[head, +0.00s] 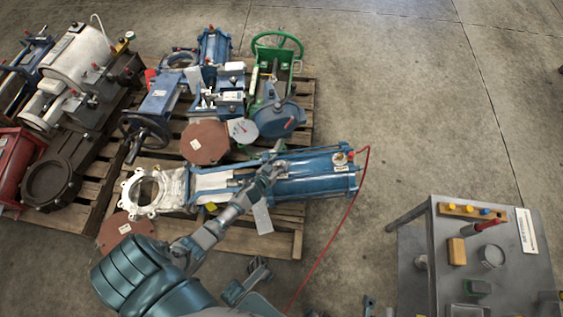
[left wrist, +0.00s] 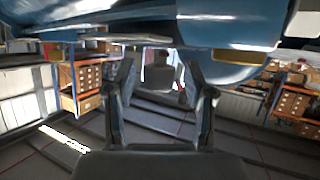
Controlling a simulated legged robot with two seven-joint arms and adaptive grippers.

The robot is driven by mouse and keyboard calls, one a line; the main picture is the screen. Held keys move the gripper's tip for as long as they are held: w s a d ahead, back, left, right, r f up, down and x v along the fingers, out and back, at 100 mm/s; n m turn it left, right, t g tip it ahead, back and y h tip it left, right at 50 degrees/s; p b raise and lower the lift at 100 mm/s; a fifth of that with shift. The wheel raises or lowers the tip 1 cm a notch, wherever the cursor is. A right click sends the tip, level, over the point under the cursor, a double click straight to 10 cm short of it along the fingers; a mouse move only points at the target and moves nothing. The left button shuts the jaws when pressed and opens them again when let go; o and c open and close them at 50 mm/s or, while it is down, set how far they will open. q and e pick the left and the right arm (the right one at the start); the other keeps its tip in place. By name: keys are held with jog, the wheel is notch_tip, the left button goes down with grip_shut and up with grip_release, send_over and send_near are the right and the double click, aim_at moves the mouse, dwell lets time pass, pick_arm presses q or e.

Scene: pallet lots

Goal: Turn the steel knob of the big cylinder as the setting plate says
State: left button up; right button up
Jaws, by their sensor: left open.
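The big blue cylinder (head: 318,178) lies on its side on the pallet, joined to a pale valve body with a round flange. A small round gauge-like fitting (head: 340,159) sits on its right end. I cannot make out the steel knob for certain. My left gripper (head: 270,172) is at the cylinder's left part; contact cannot be told. In the left wrist view the left gripper (left wrist: 162,82) has its fingers apart with nothing between them, and the blue cylinder (left wrist: 220,28) passes above. A white plate lettered like "SETTING" (head: 526,230) lies on the grey stand; its smaller text is unreadable.
The grey stand (head: 455,235) at the right carries coloured knobs, a red handle and small blocks. A thin red hose (head: 335,225) runs from the cylinder's right end across the floor. Other valves, including a green handwheel (head: 278,45), crowd the pallets.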

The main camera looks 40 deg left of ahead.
pick_arm(q)
grip_shut()
jog(key=shift+r+m+h, duration=0.1)
jog(key=shift+m+h, duration=0.2)
